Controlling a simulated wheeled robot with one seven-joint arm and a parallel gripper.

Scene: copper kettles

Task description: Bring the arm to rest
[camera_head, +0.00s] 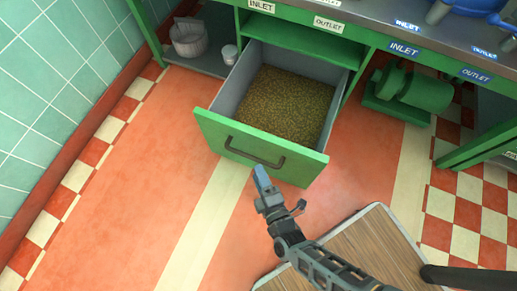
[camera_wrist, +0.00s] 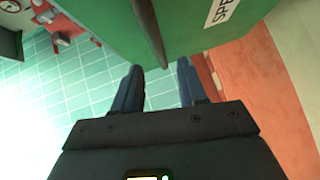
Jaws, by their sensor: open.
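My gripper (camera_head: 259,170) is just in front of the open green drawer (camera_head: 222,137), close to its dark bar handle (camera_head: 256,158). In the wrist view the two blue-grey fingers of my gripper (camera_wrist: 160,72) stand apart with nothing held between them. The handle (camera_wrist: 149,32) runs down from the top of that view and ends near the gap between the fingertips. I cannot tell whether they touch it. The drawer is pulled well out and holds brownish-yellow grains (camera_head: 288,105).
A wooden-topped surface (camera_head: 350,250) lies below my arm. A green machine (camera_head: 412,90) stands under the counter at right. A whitish bucket (camera_head: 188,40) and small white tub (camera_head: 229,54) sit on the low shelf at left. Orange floor (camera_head: 130,190) is clear at left.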

